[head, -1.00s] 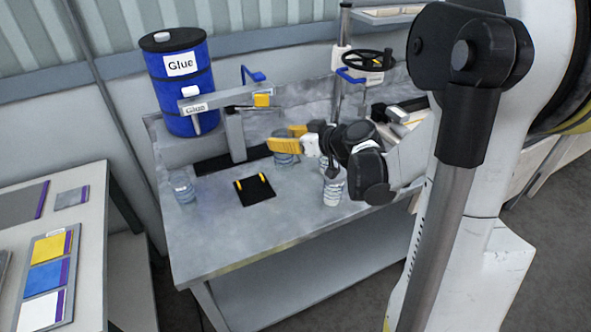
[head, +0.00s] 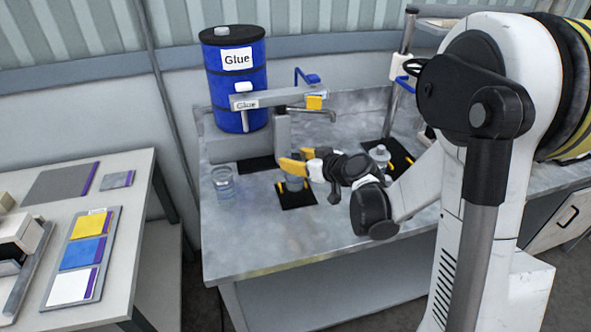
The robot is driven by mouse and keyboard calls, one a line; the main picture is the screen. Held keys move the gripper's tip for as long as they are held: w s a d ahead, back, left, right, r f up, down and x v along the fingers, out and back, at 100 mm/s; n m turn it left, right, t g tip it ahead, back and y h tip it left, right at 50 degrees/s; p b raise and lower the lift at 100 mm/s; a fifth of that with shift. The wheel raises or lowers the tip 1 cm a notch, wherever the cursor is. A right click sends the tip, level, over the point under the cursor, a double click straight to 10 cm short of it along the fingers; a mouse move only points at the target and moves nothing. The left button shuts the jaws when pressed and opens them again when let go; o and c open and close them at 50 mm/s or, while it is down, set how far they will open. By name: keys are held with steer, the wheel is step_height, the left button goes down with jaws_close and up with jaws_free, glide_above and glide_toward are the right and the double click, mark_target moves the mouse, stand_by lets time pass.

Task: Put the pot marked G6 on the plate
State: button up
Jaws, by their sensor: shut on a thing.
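My gripper (head: 291,167) has yellow fingers and is shut on a clear, bluish pot (head: 294,184). The pot is upright over the small black plate (head: 298,200) with yellow marks, on the grey bench. I cannot tell whether its bottom touches the plate. Its upper part is partly covered by the fingers, and no G6 marking can be read. Another clear pot (head: 223,182) stands on the bench to the left of the plate, apart from my gripper.
A blue glue drum (head: 236,85) stands at the back left, with a grey dispenser arm (head: 280,99) reaching above the bench. My arm covers the bench to the right of the plate. A side table (head: 135,170) with coloured cards stands at the left. The bench front (head: 270,245) is clear.

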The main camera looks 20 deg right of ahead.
steer(key=shift+f+b, duration=0.45)
steer(key=shift+f, duration=1.05)
steer(key=shift+f, duration=0.15)
steer(key=o, duration=1.3)
steer(key=shift+o, duration=0.2)
